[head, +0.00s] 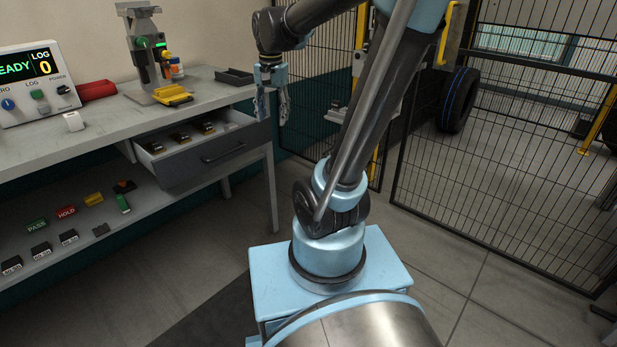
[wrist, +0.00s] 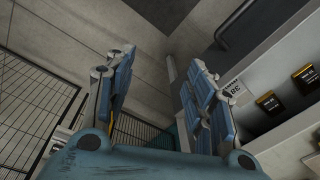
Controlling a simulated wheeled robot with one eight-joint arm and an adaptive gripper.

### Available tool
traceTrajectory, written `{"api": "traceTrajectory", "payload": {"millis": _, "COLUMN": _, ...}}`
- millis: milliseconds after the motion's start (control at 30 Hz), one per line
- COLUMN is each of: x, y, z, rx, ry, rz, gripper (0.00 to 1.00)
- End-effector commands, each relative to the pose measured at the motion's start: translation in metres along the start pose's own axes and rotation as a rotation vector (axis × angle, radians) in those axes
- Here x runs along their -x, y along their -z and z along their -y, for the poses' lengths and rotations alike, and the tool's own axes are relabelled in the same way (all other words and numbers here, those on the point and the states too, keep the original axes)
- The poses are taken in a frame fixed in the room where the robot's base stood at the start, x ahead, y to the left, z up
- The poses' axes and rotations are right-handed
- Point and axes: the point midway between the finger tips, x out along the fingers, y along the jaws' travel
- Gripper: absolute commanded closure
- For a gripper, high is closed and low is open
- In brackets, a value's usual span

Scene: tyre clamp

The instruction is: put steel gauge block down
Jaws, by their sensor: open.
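My gripper (head: 272,106) hangs just right of the open drawer's front corner in the head view. In the wrist view its two blue-padded fingers (wrist: 160,62) stand wide apart with nothing between them. I cannot pick out a steel gauge block for certain. The open drawer (head: 212,157) holds several small dark blocks with yellowish tops (head: 181,138). Two such dark blocks with yellow labels (wrist: 269,102) show inside the drawer at the right of the wrist view.
The bench top carries a readout box (head: 38,85), a green-lit gauge stand (head: 146,55) and a black tray (head: 234,77). Coloured tags and dark blocks (head: 69,237) lie on the lower shelf. Mesh fencing (head: 500,170) stands to the right. A tyre (head: 457,100) is behind it.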

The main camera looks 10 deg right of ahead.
Motion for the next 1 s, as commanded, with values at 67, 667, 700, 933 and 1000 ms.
{"api": "traceTrajectory", "payload": {"millis": 67, "x": -0.008, "y": -0.014, "z": -0.023, "rx": 0.051, "ry": 0.005, "rz": -0.010, "gripper": 0.50}}
{"api": "traceTrajectory", "payload": {"millis": 667, "x": -0.098, "y": -0.104, "z": -0.144, "rx": 0.466, "ry": 0.013, "rz": -0.095, "gripper": 0.50}}
{"api": "traceTrajectory", "payload": {"millis": 700, "x": -0.104, "y": -0.108, "z": -0.148, "rx": 0.486, "ry": 0.012, "rz": -0.099, "gripper": 0.50}}
{"api": "traceTrajectory", "payload": {"millis": 933, "x": -0.120, "y": -0.120, "z": -0.157, "rx": 0.548, "ry": 0.008, "rz": -0.111, "gripper": 0.50}}
{"api": "traceTrajectory", "payload": {"millis": 1000, "x": -0.120, "y": -0.120, "z": -0.158, "rx": 0.551, "ry": 0.008, "rz": -0.112, "gripper": 0.50}}
